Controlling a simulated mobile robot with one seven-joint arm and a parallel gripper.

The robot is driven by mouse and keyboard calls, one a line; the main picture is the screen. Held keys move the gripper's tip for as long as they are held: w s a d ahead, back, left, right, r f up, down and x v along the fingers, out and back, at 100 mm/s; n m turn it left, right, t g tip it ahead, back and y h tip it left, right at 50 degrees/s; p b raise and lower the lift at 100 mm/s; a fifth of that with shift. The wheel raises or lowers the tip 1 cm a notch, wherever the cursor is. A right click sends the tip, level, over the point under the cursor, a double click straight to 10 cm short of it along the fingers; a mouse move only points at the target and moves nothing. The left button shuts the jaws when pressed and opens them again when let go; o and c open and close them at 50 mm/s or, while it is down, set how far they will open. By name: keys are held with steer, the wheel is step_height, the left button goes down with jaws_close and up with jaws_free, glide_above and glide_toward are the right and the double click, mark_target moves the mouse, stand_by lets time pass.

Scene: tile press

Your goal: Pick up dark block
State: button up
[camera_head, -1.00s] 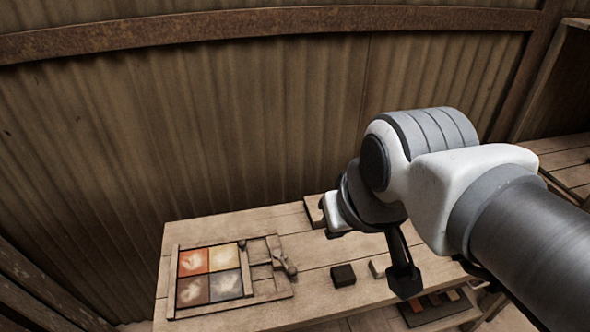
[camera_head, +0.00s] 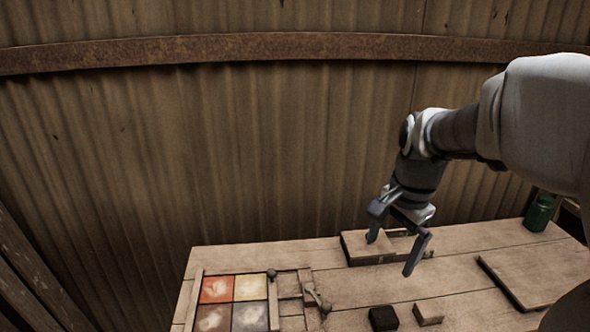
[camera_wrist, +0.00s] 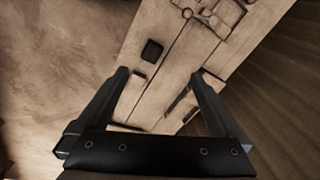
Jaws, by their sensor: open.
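The dark block (camera_head: 383,318) sits on the wooden table at the bottom of the head view. It also shows in the wrist view (camera_wrist: 152,50), beyond and above the space between the fingers. My gripper (camera_head: 393,254) is open and empty, above the back part of the table. In the wrist view my gripper (camera_wrist: 162,75) has its two fingers spread wide, with no object between them. The dark block is apart from both fingers.
A lighter block (camera_head: 428,312) lies just right of the dark block. A tile frame (camera_head: 236,276) with coloured tiles is at left. A wooden piece (camera_head: 362,252) lies at the back, a board (camera_head: 530,276) at right. A green jar (camera_head: 540,212) stands at the back right.

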steer(key=w+d+f+m+g+b, duration=0.1)
steer(key=w+d+f+m+b, duration=0.1)
steer(key=f, duration=0.3)
steer(key=w+d+f+m+g+b, duration=0.1)
steer(key=w+d+f+m, duration=0.1)
steer(key=f+m, duration=0.15)
steer(key=b, duration=0.3)
glide_above(385, 315)
steer(key=shift+n, duration=0.25)
steer(key=f, duration=1.2)
steer(key=shift+s+a+f, duration=0.1)
steer(key=shift+a+f, duration=0.05)
steer(key=shift+a, duration=0.1)
steer(key=shift+d+f+b, duration=0.2)
steer(key=shift+f+b, duration=0.55)
steer(key=shift+f, duration=2.05)
steer(key=c, duration=1.5)
steer(key=shift+r, duration=0.15)
